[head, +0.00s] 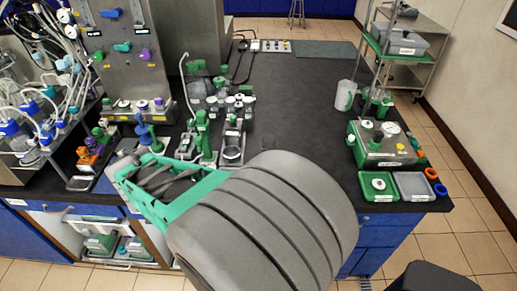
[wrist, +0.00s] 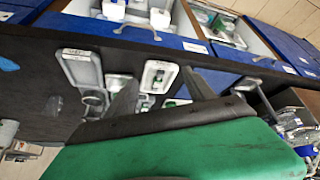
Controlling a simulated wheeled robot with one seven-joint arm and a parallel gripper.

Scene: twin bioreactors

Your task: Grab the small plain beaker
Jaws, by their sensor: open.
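A small clear beaker (head: 232,154) without visible markings stands in a tray on the dark bench in the head view, just right of a green-topped stand. A clear round vessel (wrist: 93,101) in a grey tray in the wrist view looks like the same beaker, but I cannot be sure. My gripper (wrist: 160,84) is open, its two dark fingers apart over the bench with nothing visibly held. In the head view my green and grey wrist covers the bench's front edge, left of and in front of the beaker; the fingertips are hard to make out there.
Green-capped bottles (head: 203,130) and several small vessels crowd behind and left of the beaker. A green scale-like device (head: 382,145) and trays (head: 412,186) sit at the right edge. The bench middle (head: 290,110) is clear.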

